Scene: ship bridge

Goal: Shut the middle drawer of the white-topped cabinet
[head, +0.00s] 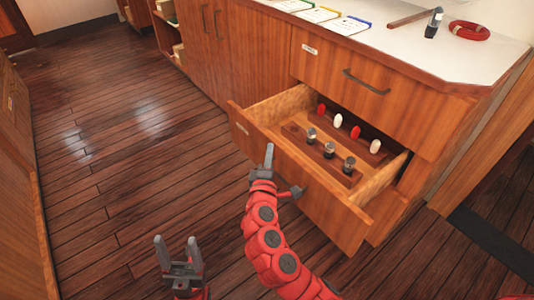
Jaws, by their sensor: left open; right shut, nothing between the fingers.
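The white-topped cabinet (430,45) stands at the right, of orange-brown wood. Its middle drawer (330,208) is pulled out below a shut upper drawer (375,85). Inside it a wooden tray holds red, white and dark-and-silver pieces in two rows. My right gripper (269,150) is shut and empty, its fingertips pointing up at the drawer's front panel, overlapping it in the picture; I cannot tell whether they touch. My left gripper (179,245) is open and empty, low over the floor at the bottom left, apart from the cabinet. My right arm hides part of the drawer front.
Cards with coloured edges (320,14), a red ring (468,29) and a dark-handled tool (434,22) lie on the white top. Shut cabinet doors (240,50) continue to the left. Another wooden cabinet (18,180) lines the left edge. The plank floor (120,150) between is clear.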

